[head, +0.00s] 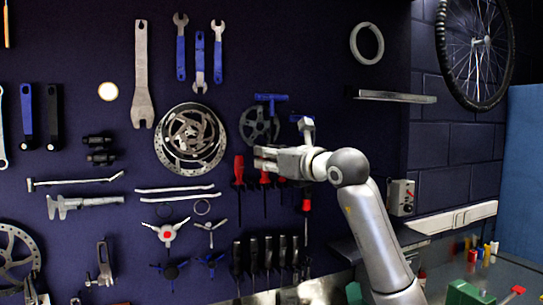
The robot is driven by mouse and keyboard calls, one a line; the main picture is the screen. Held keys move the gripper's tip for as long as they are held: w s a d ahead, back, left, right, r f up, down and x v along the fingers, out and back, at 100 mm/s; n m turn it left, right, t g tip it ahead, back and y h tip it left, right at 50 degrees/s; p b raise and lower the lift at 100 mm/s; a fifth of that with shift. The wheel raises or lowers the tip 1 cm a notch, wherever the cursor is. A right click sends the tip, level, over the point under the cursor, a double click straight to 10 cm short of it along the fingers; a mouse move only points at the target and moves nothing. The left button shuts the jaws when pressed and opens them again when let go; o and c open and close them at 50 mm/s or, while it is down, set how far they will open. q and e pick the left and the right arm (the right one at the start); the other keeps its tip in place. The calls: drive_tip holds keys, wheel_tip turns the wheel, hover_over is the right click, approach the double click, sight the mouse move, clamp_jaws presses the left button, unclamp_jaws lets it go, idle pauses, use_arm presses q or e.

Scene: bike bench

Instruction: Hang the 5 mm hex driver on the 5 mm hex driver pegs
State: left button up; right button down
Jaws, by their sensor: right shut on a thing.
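My right gripper (264,158) reaches in front of the dark tool wall, its fingers pointing left. It is shut on a red-handled driver (265,178), taken to be the 5 mm hex driver. Its handle shows just below the fingers and its thin shaft points down. Another red-handled driver (239,172) hangs upright just left of the fingertips. A further red-handled driver (306,201) hangs lower right, below my wrist. The pegs are hidden behind the gripper and handles, and size marks are too small to read. My left gripper is not in view.
Several black-handled drivers (253,255) hang in a row below. A brake rotor (190,139) is mounted left of the gripper. A chainring (259,125) and a blue T-handled tool (270,99) are just above. A small shelf (397,97) juts out at upper right.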

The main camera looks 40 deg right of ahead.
drive_tip(key=w+d+f+p, duration=0.1)
drive_tip(key=w+p, duration=0.1)
drive_tip(key=w, duration=0.5)
drive_tip(key=shift+d+f, duration=0.25)
drive_tip(key=shift+d, duration=0.1)
idle(0.4)
idle(0.5)
drive_tip(key=c, duration=1.2)
unclamp_jaws()
drive_tip(key=shift+s+f, duration=0.1)
drive_tip(key=s, duration=1.2)
drive_tip(key=shift+d, duration=0.15)
drive_tip(key=shift+p, duration=0.3)
